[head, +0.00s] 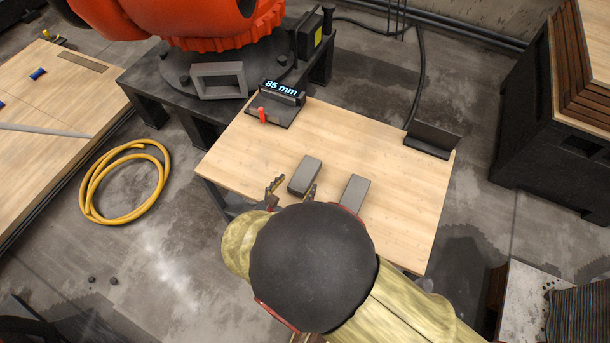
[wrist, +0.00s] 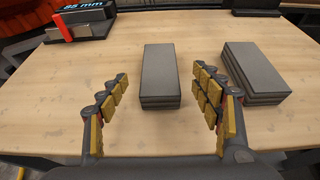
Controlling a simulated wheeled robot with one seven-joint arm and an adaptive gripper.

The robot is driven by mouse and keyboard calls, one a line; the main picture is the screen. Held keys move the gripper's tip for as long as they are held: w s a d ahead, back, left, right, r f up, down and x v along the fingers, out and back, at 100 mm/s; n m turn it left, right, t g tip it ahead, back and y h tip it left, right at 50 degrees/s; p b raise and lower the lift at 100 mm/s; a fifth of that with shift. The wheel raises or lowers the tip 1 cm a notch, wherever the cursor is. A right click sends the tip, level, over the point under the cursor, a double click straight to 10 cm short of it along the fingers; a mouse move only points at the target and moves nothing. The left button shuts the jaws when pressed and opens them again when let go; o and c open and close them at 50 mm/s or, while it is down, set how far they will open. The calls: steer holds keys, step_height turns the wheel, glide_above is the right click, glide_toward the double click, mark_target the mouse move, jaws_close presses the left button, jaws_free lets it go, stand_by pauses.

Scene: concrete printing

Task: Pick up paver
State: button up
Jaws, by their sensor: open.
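Two dark grey rectangular pavers lie on the wooden table (head: 230,155). The left paver (head: 305,175) is near the table's middle; in the wrist view it (wrist: 160,75) lies ahead, between the lines of my two fingers. The right paver (head: 354,195) lies to its right, and in the wrist view (wrist: 254,72) it is beyond my right finger. My gripper (head: 293,190) is open and empty at the near end of the left paver. It also shows in the wrist view (wrist: 162,88), fingers spread wider than the paver. My arm covers the table's near edge in the head view.
A black device with an "85 mm" display (head: 283,93) and red lever stands at the table's back left. A black angled plate (head: 432,139) stands at the right edge. A grey hollow block (head: 219,81) is behind. A yellow hose (head: 125,180) lies on the floor.

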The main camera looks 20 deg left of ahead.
mark_target(305, 174)
steer(key=b+x, duration=0.2)
steer(key=x, duration=0.5)
steer(key=shift+w+a+b, duration=0.1)
steer(key=shift+b, duration=0.25)
steer(key=shift+c, duration=0.4)
jaws_close()
stand_by(0.3)
